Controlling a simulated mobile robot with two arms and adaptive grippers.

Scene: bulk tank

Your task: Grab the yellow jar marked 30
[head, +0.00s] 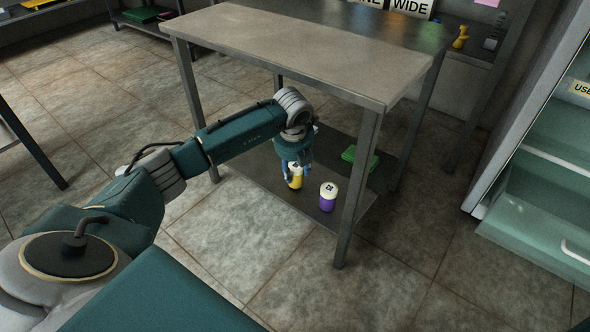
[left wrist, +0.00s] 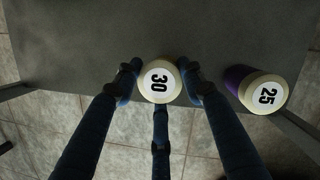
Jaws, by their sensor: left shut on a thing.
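The yellow jar (head: 295,179) stands on the low shelf under the table, with a pale lid. In the left wrist view its lid (left wrist: 159,82) reads 30 and sits between my fingers. My left gripper (head: 292,172) reaches down under the tabletop and is shut on this jar. In the left wrist view the gripper (left wrist: 158,84) has a finger on each side of the lid and one below it. The jar's underside is hidden, so I cannot tell if it touches the shelf. My right gripper is not in view.
A purple jar (head: 328,198) marked 25 stands just right of the yellow one; it also shows in the left wrist view (left wrist: 262,90). A green item (head: 360,157) lies farther back on the shelf. The tabletop (head: 300,45) and a front leg (head: 357,190) stand close to my arm.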

